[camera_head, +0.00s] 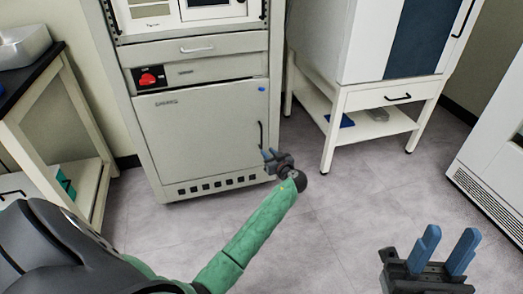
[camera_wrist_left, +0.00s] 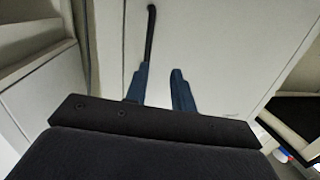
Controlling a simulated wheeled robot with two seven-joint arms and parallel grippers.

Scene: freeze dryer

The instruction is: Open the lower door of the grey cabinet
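The grey cabinet's lower door (camera_head: 205,135) is closed and flush with its frame. Its slim black vertical handle (camera_head: 261,134) is near the door's right edge; the handle also shows in the left wrist view (camera_wrist_left: 150,35). My left gripper (camera_head: 268,154) is at the handle's lower end, its blue fingers apart. In the left wrist view the handle's lower end meets the tip of the left-hand finger; I cannot tell whether they touch. The gap between the fingers (camera_wrist_left: 160,78) looks empty. My right gripper (camera_head: 449,244) is open and empty, low at the right, away from the cabinet.
A red switch (camera_head: 149,78) and a drawer (camera_head: 200,47) are above the door. A table (camera_head: 48,133) stands to the left. A white cabinet on a stand (camera_head: 336,100) is to the right. The floor (camera_head: 330,210) in front is clear.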

